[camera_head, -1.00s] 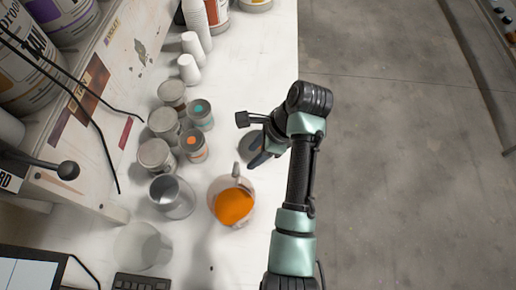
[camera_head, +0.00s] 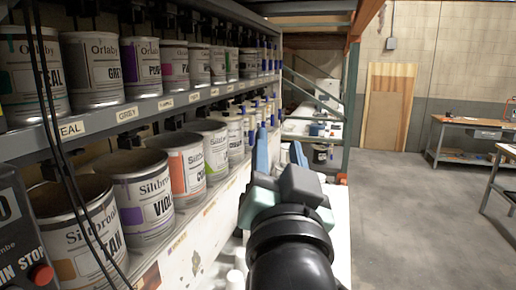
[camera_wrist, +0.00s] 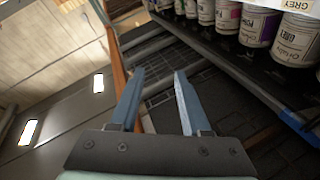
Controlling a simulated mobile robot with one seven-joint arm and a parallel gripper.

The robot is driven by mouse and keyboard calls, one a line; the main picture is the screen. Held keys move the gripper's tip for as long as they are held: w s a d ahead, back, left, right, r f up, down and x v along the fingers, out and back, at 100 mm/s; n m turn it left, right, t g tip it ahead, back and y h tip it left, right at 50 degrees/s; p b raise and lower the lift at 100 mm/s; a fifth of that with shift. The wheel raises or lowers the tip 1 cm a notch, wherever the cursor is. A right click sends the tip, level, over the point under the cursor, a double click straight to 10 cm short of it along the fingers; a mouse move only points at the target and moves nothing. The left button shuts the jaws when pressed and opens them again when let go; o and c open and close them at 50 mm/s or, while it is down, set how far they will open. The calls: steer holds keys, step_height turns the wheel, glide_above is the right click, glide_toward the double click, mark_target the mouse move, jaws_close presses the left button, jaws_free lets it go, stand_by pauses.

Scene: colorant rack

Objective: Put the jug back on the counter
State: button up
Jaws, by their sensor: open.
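My gripper (camera_head: 280,148) is open and raised in front of the shelf rack in the head view, its blue fingers apart and pointing up. The wrist view also shows the gripper (camera_wrist: 160,73), with nothing between its fingers. The jug is not in either view now. Only a strip of the white counter (camera_head: 338,235) shows beside and behind my arm in the head view; the rest is hidden or out of frame.
Rows of labelled cans stand on the shelf rack (camera_head: 160,106) at left, close to my gripper. A box with a red button (camera_head: 40,275) is at lower left. The grey floor (camera_head: 400,200) at right is open, with workbenches (camera_head: 465,125) beyond.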

steer(key=s+a+r+n+t, duration=0.2)
steer(key=s+r+n+t, duration=0.3)
steer(key=s+r, duration=0.7)
steer(key=shift+s+a+r+t, duration=0.3)
steer(key=shift+a+r+t, duration=0.1)
steer(key=shift+r+t, duration=0.25)
step_height(320, 180, down, 8)
steer(key=b, duration=0.7)
steer(key=shift+r, duration=0.2)
steer(key=shift+a, duration=0.15)
